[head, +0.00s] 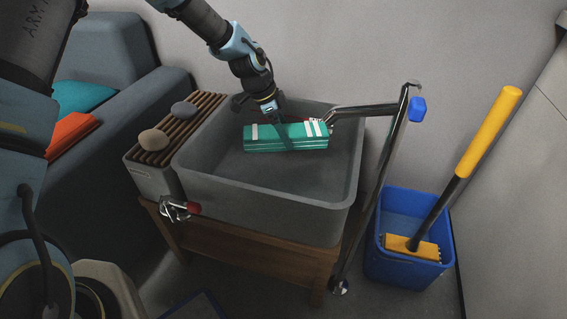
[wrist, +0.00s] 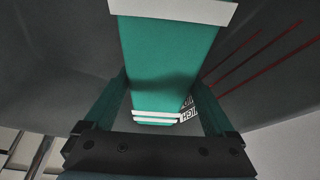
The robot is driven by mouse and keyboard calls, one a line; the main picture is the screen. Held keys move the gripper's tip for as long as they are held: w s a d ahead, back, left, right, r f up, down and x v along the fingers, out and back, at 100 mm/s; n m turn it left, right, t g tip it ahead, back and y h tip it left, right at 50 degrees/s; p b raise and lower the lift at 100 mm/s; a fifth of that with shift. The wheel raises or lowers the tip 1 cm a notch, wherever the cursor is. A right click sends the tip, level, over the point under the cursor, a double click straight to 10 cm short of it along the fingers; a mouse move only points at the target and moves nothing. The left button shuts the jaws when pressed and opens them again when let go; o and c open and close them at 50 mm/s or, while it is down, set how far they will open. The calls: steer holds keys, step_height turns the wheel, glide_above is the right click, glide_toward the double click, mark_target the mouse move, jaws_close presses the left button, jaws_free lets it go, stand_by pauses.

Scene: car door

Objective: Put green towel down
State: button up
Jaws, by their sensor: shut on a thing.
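The green towel (head: 286,138) is a folded teal block with white stripes. In the head view it is held level over the inside of the grey basin (head: 262,196). My gripper (head: 284,138) reaches down from above and is shut on the middle of the towel. In the wrist view the towel (wrist: 168,62) runs between my gripper's two fingers (wrist: 160,105). I cannot tell exactly how far the towel is above the basin floor.
The basin stands on a wooden stand (head: 255,243). A slatted box (head: 160,178) with two stones is on its left. A metal pipe (head: 380,190) rises at its right. A blue bucket (head: 405,270) with a yellow-handled brush (head: 488,130) is further right. A grey sofa (head: 110,130) is left.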

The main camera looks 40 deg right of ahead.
mark_target(272, 131)
step_height(272, 131, down, 8)
steer(key=shift+r+b, duration=0.1)
steer(key=shift+b, duration=0.25)
steer(key=shift+f, duration=0.2)
steer(key=o, duration=1.4)
steer(key=shift+c, duration=0.2)
steer(key=shift+r, duration=0.1)
steer(key=p+v, duration=0.1)
steer(key=v, duration=1.1)
steer(key=shift+r, duration=0.15)
steer(key=shift+s, duration=0.15)
